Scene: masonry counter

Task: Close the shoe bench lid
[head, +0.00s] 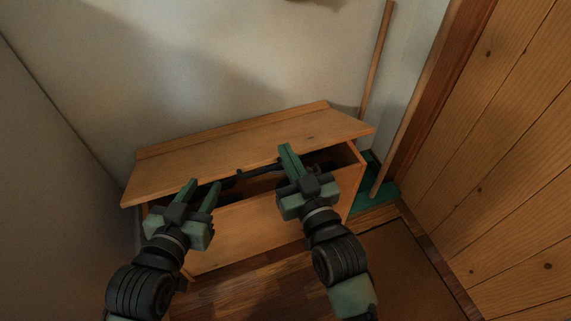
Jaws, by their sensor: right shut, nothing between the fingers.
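The wooden shoe bench (240,238) stands against the back wall. Its lid (240,150) is hinged along the back and tilted partly open, with a dark gap between its front edge and the box. Dark items show inside the gap, too shadowed to name. My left gripper (202,190) is open and empty in front of the box, near the lid's left front part. My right gripper (287,150) is shut and empty, its fingertips at the lid's front edge right of the middle. I cannot tell whether it touches the lid.
A wooden pole (377,60) leans in the corner right of the bench, over a green surface (384,187). A plank-clad wooden wall or door (510,150) closes off the right side. A brown mat (405,265) lies on the floor in front. A plain wall (50,150) is at the left.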

